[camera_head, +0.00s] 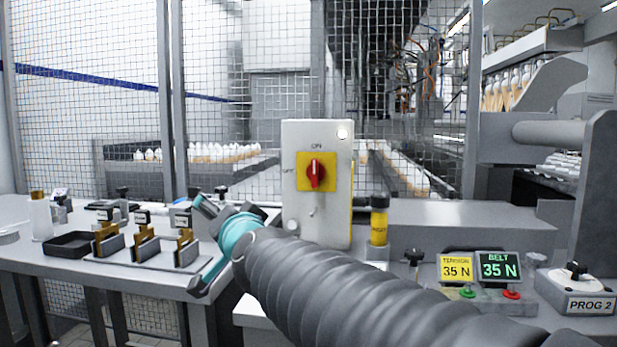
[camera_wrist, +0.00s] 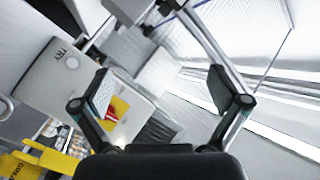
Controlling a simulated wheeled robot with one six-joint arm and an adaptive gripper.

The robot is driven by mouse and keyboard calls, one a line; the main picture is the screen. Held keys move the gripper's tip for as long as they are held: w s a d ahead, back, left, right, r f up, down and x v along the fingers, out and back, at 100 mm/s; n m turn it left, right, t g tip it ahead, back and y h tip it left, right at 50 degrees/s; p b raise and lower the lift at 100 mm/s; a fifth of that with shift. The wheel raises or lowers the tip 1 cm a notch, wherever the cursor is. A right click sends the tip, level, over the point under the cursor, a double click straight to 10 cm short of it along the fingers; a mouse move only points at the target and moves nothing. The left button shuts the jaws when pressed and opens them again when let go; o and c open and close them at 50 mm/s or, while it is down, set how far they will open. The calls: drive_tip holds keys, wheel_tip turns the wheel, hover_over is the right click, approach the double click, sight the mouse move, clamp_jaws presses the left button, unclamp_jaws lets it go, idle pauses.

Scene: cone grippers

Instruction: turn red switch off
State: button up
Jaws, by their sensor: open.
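The red switch (camera_head: 315,173) is a red rotary handle on a yellow plate (camera_head: 303,181). It sits on the front of an upright white box (camera_head: 300,135). Its handle stands upright, toward the ON mark above it; an OFF mark is at its left. My gripper (camera_head: 196,245) is open and empty, left of the box and lower than the switch. In the wrist view my gripper (camera_wrist: 166,90) has its fingers wide apart. The red switch (camera_wrist: 119,107) shows there beside the left finger, which partly hides it.
A yellow-capped cylinder (camera_head: 379,222) stands right of the box. Farther right are a BELT display (camera_head: 499,266) and a PROG 2 dial box (camera_head: 577,288). Brass-and-grey fixtures (camera_head: 145,243) and a black tray (camera_head: 70,245) stand on the left table. A mesh fence (camera_head: 90,90) is behind.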

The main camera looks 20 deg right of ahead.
drive_tip(key=w+d+r+m+t+h, duration=0.1)
drive_tip(key=w+d+r+m+h, duration=0.6)
drive_tip(key=m+h, duration=0.25)
drive_tip(key=m+g+h+b, duration=0.1)
drive_tip(key=m+g+h, duration=0.65)
drive_tip(key=m, duration=0.45)
approach(313, 174)
drive_tip(key=shift+g+y, duration=0.5)
drive_tip(key=shift+g, duration=0.05)
drive_tip(key=x, duration=0.7)
drive_tip(key=r+x, duration=0.1)
drive_tip(key=x, duration=0.3)
drive_tip(key=shift+w+a+r+p, duration=0.1)
drive_tip(key=shift+w+r+p, duration=0.1)
drive_tip(key=shift+p, duration=0.2)
drive_tip(key=shift+c, duration=0.3)
drive_tip(key=c, duration=1.1)
